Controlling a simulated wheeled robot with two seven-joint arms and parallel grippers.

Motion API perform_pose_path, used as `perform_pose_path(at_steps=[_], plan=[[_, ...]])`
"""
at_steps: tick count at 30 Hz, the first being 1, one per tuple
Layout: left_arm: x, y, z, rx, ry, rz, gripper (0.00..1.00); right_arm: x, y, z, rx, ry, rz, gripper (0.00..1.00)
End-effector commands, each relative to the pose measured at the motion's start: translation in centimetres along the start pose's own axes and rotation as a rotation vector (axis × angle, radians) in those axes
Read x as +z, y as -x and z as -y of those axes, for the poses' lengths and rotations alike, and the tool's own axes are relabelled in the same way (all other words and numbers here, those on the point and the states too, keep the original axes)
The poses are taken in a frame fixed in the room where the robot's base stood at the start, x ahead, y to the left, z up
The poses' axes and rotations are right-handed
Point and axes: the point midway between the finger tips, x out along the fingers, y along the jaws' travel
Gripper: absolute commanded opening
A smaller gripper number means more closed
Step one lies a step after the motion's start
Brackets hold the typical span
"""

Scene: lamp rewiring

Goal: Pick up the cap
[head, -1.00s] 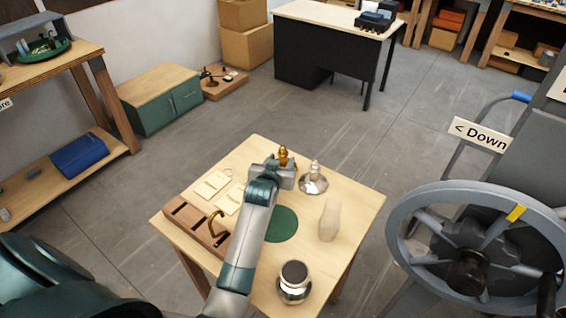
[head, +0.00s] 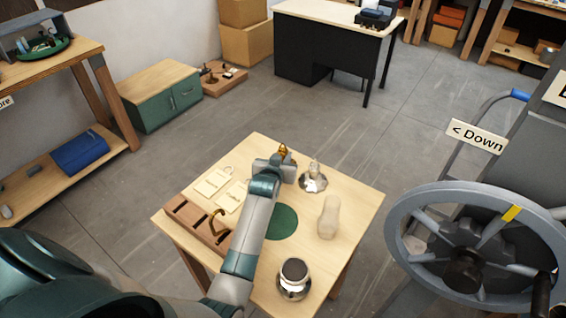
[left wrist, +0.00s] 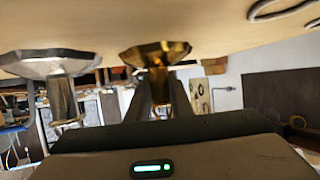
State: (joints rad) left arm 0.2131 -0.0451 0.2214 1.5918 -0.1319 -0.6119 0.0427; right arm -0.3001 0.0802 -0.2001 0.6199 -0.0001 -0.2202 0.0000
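A brass piece (head: 283,151), which may be the cap, stands at the table's far corner. In the left wrist view, the brass piece (left wrist: 157,52) has a wide flared rim against the tabletop and a narrow stem. My left gripper (head: 281,164) is at the brass piece, with its dark fingers (left wrist: 161,90) on either side of the stem. I cannot tell if they press on it. A similar silver piece (head: 313,179) stands just to the right and also shows in the left wrist view (left wrist: 50,66). My right gripper is not in view.
The wooden table (head: 350,190) also holds a slotted wooden rack (head: 192,222), pale tags (head: 212,183), a green disc (head: 283,222), a frosted bulb-like piece (head: 328,217) and a silver-rimmed jar (head: 293,280). A large handwheel (head: 400,225) stands to the right.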

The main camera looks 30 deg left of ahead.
Motion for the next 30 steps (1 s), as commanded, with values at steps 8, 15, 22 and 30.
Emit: perform_pose_path(at_steps=[8, 15, 22, 30], plan=[[0.0, 0.0, 0.0, 0.000, 0.000, -0.001, 0.00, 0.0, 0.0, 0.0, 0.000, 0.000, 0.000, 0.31], [-0.8, 0.2, 0.0, 0.000, 0.000, -0.002, 0.00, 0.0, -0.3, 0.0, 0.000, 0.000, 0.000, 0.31], [-3.6, 1.4, 0.0, -0.001, 0.000, -0.007, 0.00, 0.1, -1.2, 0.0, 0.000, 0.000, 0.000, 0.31], [-7.7, 3.1, 0.0, -0.001, -0.001, -0.006, 0.00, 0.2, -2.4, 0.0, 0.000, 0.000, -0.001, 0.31]])
